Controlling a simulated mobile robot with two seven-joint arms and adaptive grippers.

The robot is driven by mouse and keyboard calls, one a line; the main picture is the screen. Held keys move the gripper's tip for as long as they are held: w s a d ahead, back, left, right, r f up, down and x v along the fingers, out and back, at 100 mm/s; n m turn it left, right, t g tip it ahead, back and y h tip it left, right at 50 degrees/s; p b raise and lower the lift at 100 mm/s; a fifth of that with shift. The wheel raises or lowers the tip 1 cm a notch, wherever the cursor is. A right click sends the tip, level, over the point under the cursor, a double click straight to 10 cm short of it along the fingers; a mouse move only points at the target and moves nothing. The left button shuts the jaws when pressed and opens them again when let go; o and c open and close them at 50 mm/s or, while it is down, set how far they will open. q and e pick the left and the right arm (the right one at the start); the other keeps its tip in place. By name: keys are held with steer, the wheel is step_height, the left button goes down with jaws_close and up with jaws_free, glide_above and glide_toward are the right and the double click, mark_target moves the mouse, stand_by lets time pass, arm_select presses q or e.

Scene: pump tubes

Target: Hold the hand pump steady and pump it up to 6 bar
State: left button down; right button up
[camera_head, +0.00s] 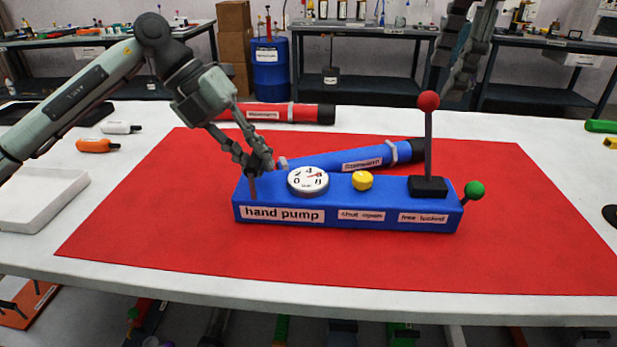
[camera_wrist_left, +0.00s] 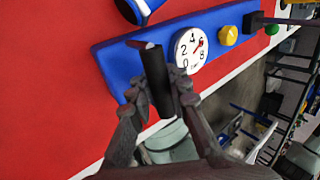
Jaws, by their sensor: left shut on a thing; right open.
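The blue hand pump (camera_head: 340,213) lies on the red mat (camera_head: 160,235). Its white gauge (camera_head: 308,180) also shows in the left wrist view (camera_wrist_left: 190,50); the red needle points close to 6. A yellow knob (camera_head: 362,181) sits right of the gauge. The red-balled lever (camera_head: 429,140) stands about upright, and a green-balled lever (camera_head: 474,190) tilts right at the end labelled free and locked. My left gripper (camera_head: 255,172) is shut on a dark upright grip (camera_wrist_left: 160,88) at the pump's left end. My right gripper (camera_head: 462,80) is open, above and right of the red ball, touching nothing visible.
A blue tube (camera_head: 360,160) reaches behind the pump. A red tube (camera_head: 285,113) lies at the mat's back edge. A white tray (camera_head: 40,198), an orange item (camera_head: 96,146) and a white item (camera_head: 120,127) lie left. The mat's front is clear.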

arm_select(q)
steer(key=c, duration=1.4)
jaws_free()
steer(key=shift+o, duration=0.3)
steer(key=shift+r, duration=0.1)
